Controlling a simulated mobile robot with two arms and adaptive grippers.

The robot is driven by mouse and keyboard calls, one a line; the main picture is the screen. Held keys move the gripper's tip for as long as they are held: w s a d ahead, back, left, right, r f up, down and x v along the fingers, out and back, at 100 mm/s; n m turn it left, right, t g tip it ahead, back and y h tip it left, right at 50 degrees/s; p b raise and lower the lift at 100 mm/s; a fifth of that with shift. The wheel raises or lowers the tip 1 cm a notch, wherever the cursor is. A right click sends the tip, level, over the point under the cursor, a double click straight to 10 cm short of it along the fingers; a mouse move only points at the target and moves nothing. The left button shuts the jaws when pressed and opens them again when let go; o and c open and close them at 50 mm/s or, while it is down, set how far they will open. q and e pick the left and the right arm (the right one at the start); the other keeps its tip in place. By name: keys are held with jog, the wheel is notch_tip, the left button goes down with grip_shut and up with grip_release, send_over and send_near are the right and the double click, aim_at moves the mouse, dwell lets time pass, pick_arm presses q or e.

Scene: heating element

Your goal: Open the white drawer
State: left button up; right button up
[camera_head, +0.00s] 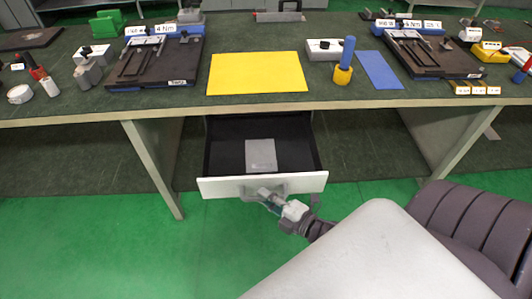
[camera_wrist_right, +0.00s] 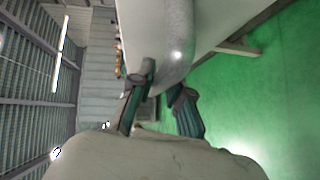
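The white drawer (camera_head: 262,185) under the table is pulled out, and its black inside shows. A light grey flat piece (camera_head: 261,155) lies in it. The drawer's grey handle (camera_head: 282,188) is on its white front. My right gripper (camera_head: 268,194) is at the handle. In the right wrist view the handle (camera_wrist_right: 176,50) runs down between the two fingers of my right gripper (camera_wrist_right: 163,84), which appear closed around it. The exact contact is partly hidden. My left gripper is not in view.
Table legs (camera_head: 153,165) stand on either side of the drawer. The green floor (camera_head: 120,240) in front is clear at left.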

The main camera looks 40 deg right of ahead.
jog(key=o, duration=0.3)
jog(key=shift+o, duration=0.2)
jog(key=v, duration=1.2)
